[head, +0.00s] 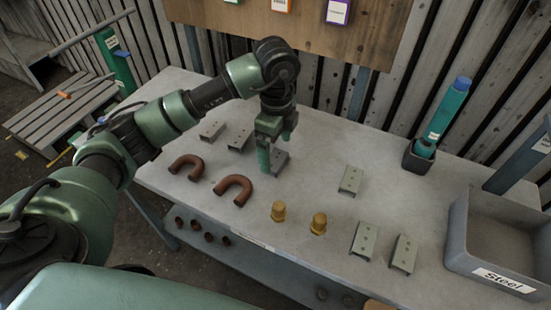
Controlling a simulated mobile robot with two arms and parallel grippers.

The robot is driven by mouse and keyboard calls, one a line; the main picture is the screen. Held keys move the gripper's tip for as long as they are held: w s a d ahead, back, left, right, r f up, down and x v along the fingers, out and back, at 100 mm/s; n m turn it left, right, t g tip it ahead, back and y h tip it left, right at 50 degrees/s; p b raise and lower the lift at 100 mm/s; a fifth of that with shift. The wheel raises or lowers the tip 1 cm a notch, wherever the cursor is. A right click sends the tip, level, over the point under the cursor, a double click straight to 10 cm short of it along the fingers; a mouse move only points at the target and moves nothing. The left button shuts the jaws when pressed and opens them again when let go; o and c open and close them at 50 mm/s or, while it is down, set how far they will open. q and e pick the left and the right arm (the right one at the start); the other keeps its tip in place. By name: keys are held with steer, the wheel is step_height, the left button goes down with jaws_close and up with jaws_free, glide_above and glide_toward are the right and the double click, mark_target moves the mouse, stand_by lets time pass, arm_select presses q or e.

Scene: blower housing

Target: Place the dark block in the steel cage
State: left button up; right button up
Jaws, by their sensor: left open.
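A dark grey channel-shaped block (280,163) lies on the workbench, partly hidden behind my left gripper. My left gripper (275,150) points down right at this block, with its green fingers apart. I cannot tell whether the block is between the fingers or just beside them. A grey open-topped bin (456,235) with a "Steel" label stands at the right end of the bench. The part of its inside that shows is empty. My right gripper is not in view.
Similar grey channel pieces lie at the back left (212,131) and toward the right (350,180). Two brown U-bends (233,190) and two brass fittings (319,223) lie near the front. A green bottle (445,115) stands in a dark holder behind the bin.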

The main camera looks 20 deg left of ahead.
mark_target(275, 159)
arm_select(q)
steer(key=shift+f, duration=1.6)
steer(key=c, duration=1.8)
